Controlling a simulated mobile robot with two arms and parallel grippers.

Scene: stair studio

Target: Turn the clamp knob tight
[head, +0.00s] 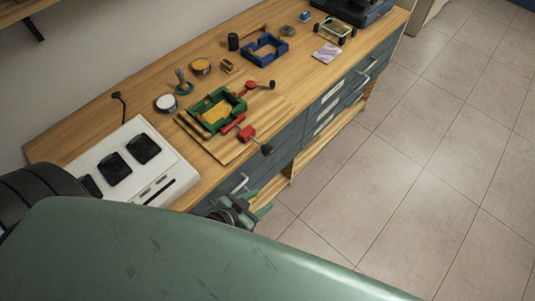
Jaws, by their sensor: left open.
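A green square frame (207,99) with a yellow piece (215,113) in it sits on a wooden board (224,151) on the workbench. Two red clamps are at its right side. The nearer red clamp (246,133) has a black knob (267,149) at its end, close to the bench's front edge. The farther red clamp (250,86) has a dark knob (271,84). I cannot tell how tight either is. My left gripper (262,204) is open in front of the drawers, below the nearer knob and apart from it. My right gripper is out of view.
Drawer handles (239,183) stick out in front. The tiled floor (400,190) is clear.

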